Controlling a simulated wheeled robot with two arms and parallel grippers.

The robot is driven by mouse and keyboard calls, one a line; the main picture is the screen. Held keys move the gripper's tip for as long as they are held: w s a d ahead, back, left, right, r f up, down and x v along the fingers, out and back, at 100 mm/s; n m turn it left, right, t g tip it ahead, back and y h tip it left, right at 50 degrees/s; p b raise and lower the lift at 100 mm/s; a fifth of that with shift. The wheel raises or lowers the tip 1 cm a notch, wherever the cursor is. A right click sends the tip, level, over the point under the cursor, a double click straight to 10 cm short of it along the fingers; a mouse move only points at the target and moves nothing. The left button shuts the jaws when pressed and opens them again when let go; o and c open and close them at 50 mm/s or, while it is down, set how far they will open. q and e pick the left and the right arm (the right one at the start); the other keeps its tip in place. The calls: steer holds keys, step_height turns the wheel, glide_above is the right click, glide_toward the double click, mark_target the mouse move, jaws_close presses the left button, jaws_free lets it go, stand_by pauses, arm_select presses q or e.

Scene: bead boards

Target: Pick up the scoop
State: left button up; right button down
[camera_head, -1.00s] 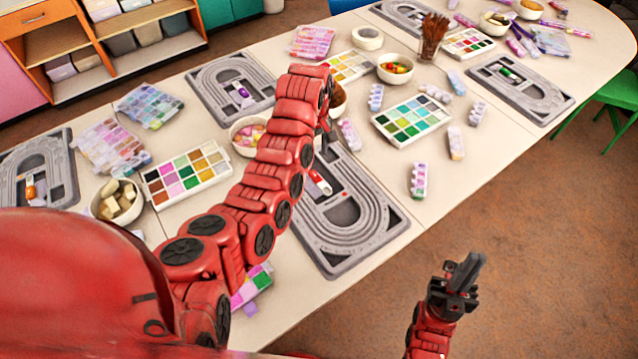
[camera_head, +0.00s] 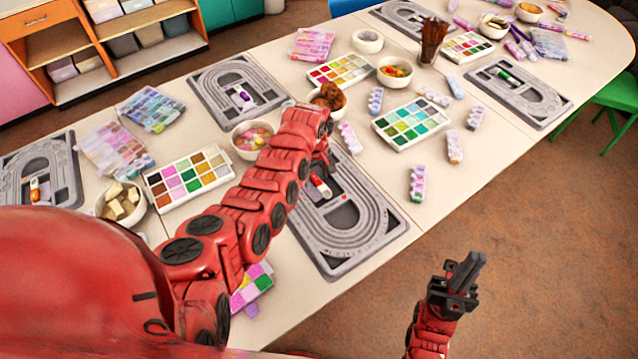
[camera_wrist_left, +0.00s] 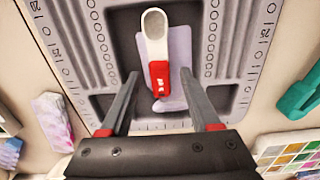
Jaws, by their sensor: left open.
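The scoop (camera_head: 320,186) has a red handle and a pale bowl. It lies in the recess of the grey bead board (camera_head: 352,243) in front of me. In the left wrist view the scoop (camera_wrist_left: 156,38) has its bowl away from my gripper and its red handle toward it. My left gripper (camera_wrist_left: 160,74) is open, with its fingers on either side of the handle in that view. It appears above the board and not closed on the scoop. In the head view my left gripper (camera_head: 327,160) is partly hidden by its arm. My right gripper (camera_head: 466,272) hangs off the table edge, apparently empty.
A bowl of pink beads (camera_head: 240,147) and a bowl of brown pieces (camera_head: 341,98) stand near my left arm. Bead palettes (camera_head: 411,124) and several small bead strips lie around the board. Open floor (camera_head: 540,250) lies to the right.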

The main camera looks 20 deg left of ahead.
arm_select(q)
jaws_close()
steer(key=shift+r, duration=0.1)
stand_by(0.4)
